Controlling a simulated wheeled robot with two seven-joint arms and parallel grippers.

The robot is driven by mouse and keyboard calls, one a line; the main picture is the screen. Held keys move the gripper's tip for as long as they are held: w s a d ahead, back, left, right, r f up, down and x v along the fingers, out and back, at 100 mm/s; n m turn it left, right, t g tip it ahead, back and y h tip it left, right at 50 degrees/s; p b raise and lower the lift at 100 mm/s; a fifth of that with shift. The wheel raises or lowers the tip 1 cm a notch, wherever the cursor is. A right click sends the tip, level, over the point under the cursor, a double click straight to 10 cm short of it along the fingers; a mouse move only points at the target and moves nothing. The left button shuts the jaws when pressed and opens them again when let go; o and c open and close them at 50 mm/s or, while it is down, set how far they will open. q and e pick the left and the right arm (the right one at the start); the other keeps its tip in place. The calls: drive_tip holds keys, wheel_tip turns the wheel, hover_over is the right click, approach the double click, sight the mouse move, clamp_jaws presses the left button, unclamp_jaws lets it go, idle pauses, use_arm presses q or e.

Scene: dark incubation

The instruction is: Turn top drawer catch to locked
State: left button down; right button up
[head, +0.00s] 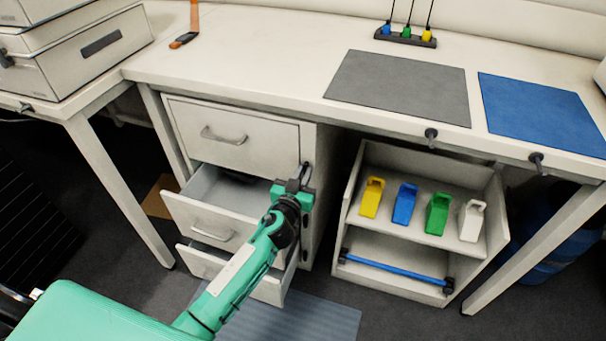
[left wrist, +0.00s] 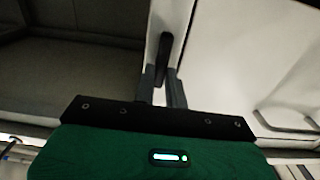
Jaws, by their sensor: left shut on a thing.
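The top drawer (head: 232,137) of the white drawer unit is closed, with a curved metal handle. Its small dark catch (head: 306,167) is on the frame at the drawer's right side. The catch also shows in the left wrist view as a black lever (left wrist: 163,52) on a pale strip. My left gripper (head: 298,184) is at the catch, and in the left wrist view its fingers (left wrist: 164,88) are shut on the lever's lower end. The gripper partly hides the catch in the head view. My right gripper is not in view.
The middle drawer (head: 200,227) and the bottom drawer (head: 262,289) stand open below. A white shelf trolley (head: 350,195) with yellow, blue, green and white holders is to the right. The desk (head: 270,50) overhangs the unit. Two dark knobs (head: 431,133) stick out from its front edge.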

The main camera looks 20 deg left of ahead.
use_arm(q)
drive_tip(key=shift+m, duration=0.3)
drive_tip(key=shift+d+f+m, duration=0.2)
drive_tip(key=shift+f+m, duration=0.05)
drive_tip(key=shift+m, duration=2.6)
drive_tip(key=shift+d+f+m, duration=0.2)
drive_tip(key=shift+d+m, duration=0.05)
drive_tip(key=shift+m, duration=2.65)
drive_tip(key=shift+d+f+m, duration=0.2)
drive_tip(key=shift+f+m, duration=0.05)
drive_tip(key=shift+m, duration=2.6)
drive_tip(key=shift+s, duration=0.1)
drive_tip(key=c, duration=1.4)
unclamp_jaws()
drive_tip(key=shift+c, duration=0.2)
